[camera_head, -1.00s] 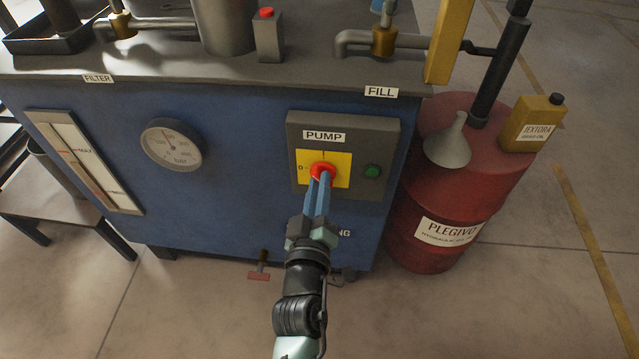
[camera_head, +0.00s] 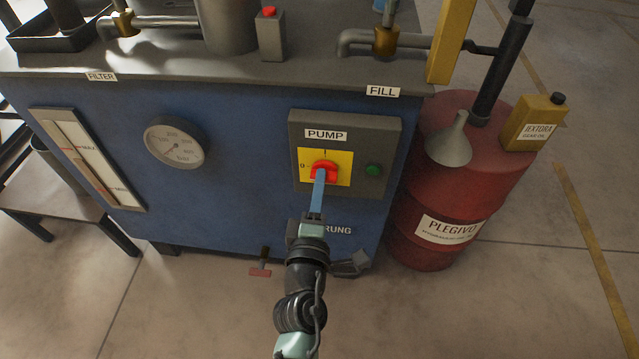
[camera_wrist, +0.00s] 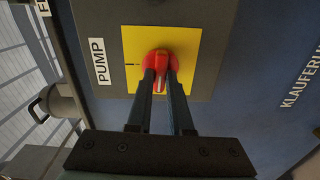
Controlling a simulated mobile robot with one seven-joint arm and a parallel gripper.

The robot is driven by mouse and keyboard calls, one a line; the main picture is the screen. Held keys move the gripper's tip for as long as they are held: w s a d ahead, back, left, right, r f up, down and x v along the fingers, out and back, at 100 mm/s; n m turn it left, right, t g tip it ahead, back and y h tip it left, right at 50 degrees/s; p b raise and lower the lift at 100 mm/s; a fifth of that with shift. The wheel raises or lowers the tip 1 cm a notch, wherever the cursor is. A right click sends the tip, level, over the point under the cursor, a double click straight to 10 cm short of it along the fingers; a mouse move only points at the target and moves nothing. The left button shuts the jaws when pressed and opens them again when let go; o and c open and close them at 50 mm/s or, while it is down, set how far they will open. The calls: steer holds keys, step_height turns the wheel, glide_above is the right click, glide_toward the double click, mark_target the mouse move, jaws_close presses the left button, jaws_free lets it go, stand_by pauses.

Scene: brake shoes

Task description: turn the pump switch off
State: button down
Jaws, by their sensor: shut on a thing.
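The pump switch is a red rotary knob (camera_head: 323,168) on a yellow plate (camera_head: 340,170), in the grey panel marked PUMP (camera_head: 345,126). It also shows in the wrist view (camera_wrist: 160,63). In the head view the fingers overlap and cover the knob's lower part.
A round pressure gauge (camera_head: 174,142) on the blue cabinet (camera_head: 240,150) has its needle towards the lower left. A green lamp (camera_head: 373,169) sits right of the switch. A red drum (camera_head: 410,205) with a funnel (camera_head: 450,142) and yellow can (camera_head: 533,122) stands at right.

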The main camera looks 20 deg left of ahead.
steer(key=shift+n, duration=0.4)
steer(key=c, duration=0.8)
jaws_free()
steer(key=b+v, duration=0.1)
steer(key=v, duration=1.2)
